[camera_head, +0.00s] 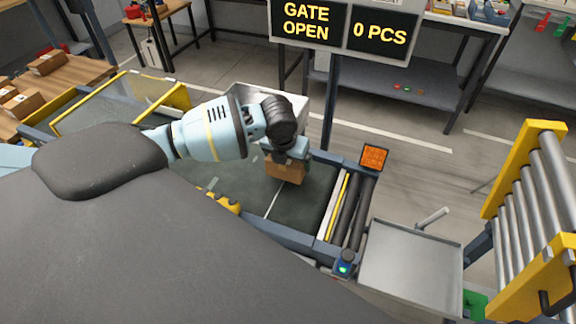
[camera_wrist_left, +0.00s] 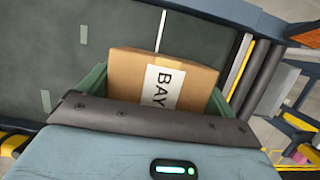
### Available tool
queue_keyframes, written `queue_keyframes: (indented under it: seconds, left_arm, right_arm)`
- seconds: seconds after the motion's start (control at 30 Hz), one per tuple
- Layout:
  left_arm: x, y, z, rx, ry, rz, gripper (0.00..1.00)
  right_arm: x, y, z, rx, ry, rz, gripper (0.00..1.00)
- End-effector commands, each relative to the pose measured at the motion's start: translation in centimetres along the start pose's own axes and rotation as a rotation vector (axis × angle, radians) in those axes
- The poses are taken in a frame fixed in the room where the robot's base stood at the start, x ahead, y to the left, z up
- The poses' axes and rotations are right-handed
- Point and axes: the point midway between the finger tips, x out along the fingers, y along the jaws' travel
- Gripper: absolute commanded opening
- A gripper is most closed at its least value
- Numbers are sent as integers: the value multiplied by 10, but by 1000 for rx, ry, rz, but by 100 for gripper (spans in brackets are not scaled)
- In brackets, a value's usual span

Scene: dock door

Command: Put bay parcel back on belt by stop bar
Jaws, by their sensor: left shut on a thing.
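The bay parcel (camera_head: 285,172) is a small brown box at the right part of the dark green belt (camera_head: 245,205). In the left wrist view the bay parcel (camera_wrist_left: 200,72) shows a white label reading BAY. My left gripper (camera_head: 287,156) points down and is shut on it, with a green finger at each side. I cannot tell whether the box touches the belt. A yellow bar (camera_head: 339,205) crosses the belt's right end, just right of the parcel, with dark rollers beyond it. My right gripper is not in view.
A sign (camera_head: 345,28) reads GATE OPEN and 0 PCS. A grey tray (camera_head: 410,265) lies beyond the belt's end, and a yellow-framed roller rack (camera_head: 530,220) stands at the right. An orange-lit panel (camera_head: 374,157) sits at the belt's corner. Brown boxes (camera_head: 22,104) lie at far left.

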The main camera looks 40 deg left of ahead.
Motion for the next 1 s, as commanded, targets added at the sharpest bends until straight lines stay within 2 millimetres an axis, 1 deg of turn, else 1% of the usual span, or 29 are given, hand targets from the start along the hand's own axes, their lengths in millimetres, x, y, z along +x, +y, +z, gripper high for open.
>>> queue_keyframes:
  seconds: [0.07, 0.2, 0.3, 0.7, 0.73, 0.8, 1.0]
  left_arm:
    - [2, 4, 7, -5, -2, 0, 62]
    - [23, 3, -2, -2, 0, 1, 62]
    - [33, 3, -5, -1, -1, 0, 62]
    - [38, 3, -6, -1, -2, 1, 62]
    - [39, 3, -7, -1, -2, 1, 92]
    - [38, 3, -6, -1, -2, 1, 100]
    - [38, 3, -6, -1, -2, 0, 100]
  right_arm:
    - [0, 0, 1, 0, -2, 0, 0]
    - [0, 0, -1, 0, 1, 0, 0]
    - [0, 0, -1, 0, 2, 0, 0]
    - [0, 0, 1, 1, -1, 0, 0]
    - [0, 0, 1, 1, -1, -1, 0]
    - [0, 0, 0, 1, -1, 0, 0]
    - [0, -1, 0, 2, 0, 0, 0]
